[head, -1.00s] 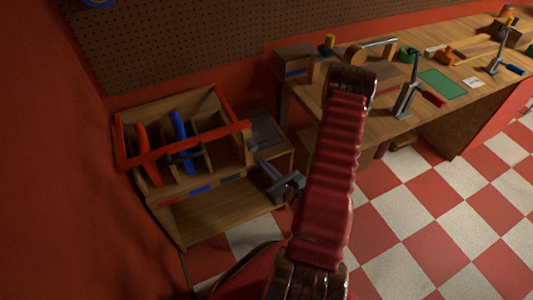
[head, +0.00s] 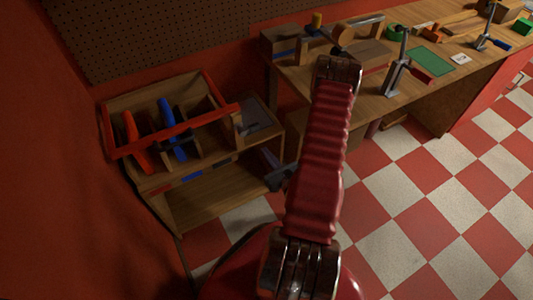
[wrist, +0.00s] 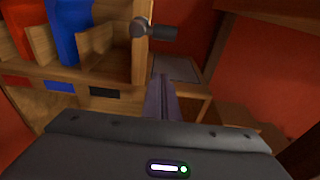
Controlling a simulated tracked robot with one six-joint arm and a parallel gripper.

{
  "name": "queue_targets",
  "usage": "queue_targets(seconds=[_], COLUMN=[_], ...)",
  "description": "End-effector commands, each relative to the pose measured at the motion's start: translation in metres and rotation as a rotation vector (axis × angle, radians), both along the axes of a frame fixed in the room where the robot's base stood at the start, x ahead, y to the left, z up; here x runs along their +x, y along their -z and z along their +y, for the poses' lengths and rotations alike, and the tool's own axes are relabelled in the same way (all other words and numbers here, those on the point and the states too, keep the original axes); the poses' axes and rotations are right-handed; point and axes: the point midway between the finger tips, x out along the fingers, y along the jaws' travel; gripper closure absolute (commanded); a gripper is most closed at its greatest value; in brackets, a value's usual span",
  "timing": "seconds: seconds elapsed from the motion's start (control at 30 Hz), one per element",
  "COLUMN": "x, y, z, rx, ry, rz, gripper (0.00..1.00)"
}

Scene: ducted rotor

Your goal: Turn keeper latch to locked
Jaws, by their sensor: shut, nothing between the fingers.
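A small dark latch with a round grey hub and a short black handle (wrist: 150,29) shows in the wrist view at the end post of the wooden tool rack. Its handle points right, roughly level. I take it for the keeper latch; I cannot make it out clearly in the head view. My gripper (wrist: 163,80) is shut and empty, its fingers pointing toward the rack, below the latch in the picture and apart from it. In the head view my gripper (head: 266,152) is beside the rack's right end, partly behind my red arm.
The tool rack (head: 170,145) has a red rail and holds red and blue tools. A grey plate (head: 258,115) lies on the shelf at its right. A long workbench (head: 375,100) with clamps runs to the right. The checkered floor (head: 420,190) is open in front.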

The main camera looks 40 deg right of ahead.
Motion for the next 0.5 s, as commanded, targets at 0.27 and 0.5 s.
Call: queue_targets(seconds=[0.27, 0.5], x=[0.033, 0.063], y=[0.004, 0.008], z=[-0.008, -0.017], rx=[-0.002, -0.002], ry=[-0.004, -0.003], rz=[-0.002, -0.001], gripper=[1.0, 1.0])
